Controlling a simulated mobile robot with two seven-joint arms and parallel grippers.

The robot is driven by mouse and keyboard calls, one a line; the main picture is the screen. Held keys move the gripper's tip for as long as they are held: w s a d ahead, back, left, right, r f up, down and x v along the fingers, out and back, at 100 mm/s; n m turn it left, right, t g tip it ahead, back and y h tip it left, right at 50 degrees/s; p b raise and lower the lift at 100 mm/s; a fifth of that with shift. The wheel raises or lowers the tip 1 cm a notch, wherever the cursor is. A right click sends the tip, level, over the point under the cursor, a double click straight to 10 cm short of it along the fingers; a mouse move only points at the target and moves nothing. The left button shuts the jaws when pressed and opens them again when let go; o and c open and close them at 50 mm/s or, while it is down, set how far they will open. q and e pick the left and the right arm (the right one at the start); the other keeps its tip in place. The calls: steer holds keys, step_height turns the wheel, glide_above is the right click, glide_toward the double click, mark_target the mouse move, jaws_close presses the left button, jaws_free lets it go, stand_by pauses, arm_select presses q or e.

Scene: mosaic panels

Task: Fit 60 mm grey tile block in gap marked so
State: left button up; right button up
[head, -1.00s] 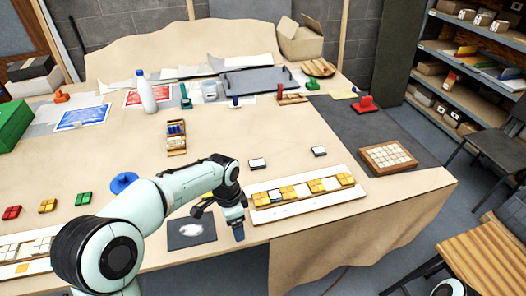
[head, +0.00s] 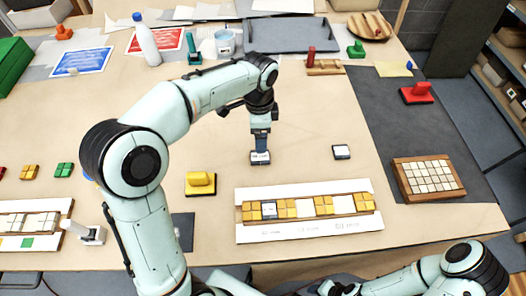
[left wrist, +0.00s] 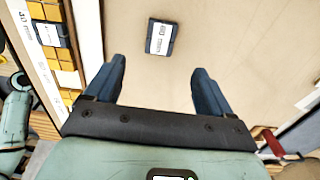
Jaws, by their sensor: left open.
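My left gripper (head: 260,140) points down over a tile block (head: 260,158) with a pale top and dark edges. In the left wrist view the gripper (left wrist: 158,90) is open, with nothing between its blue fingers; that block (left wrist: 160,36) lies just beyond the fingertips, its label too small to read surely. A second pale-topped block (head: 341,152) lies to the right. The white panel (head: 308,187) holds a row of yellow tiles, a grey block (head: 269,210) and pale gaps (head: 305,208) and (head: 343,205), with blurred marks below. My right gripper is out of view.
A wooden tray of pale tiles (head: 428,178) and a red stamp-like tool (head: 416,93) sit on the dark mat at right. The table between the two loose blocks is bare.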

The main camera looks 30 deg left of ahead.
arm_select(q)
glide_above(262, 156)
steer(key=f, duration=0.5)
steer(key=shift+s+a, duration=0.25)
steer(key=shift+s, duration=0.1)
steer(key=shift+w+d+f+b, duration=0.1)
steer(key=shift+w+f+b, duration=0.1)
steer(key=shift+f, duration=1.3)
steer(key=shift+w+d+f+b, duration=0.1)
steer(key=shift+f+b, duration=0.05)
steer(key=shift+f, duration=1.35)
steer(key=shift+c, duration=0.3)
steer(key=c, duration=1.1)
steer(key=shift+r, duration=0.1)
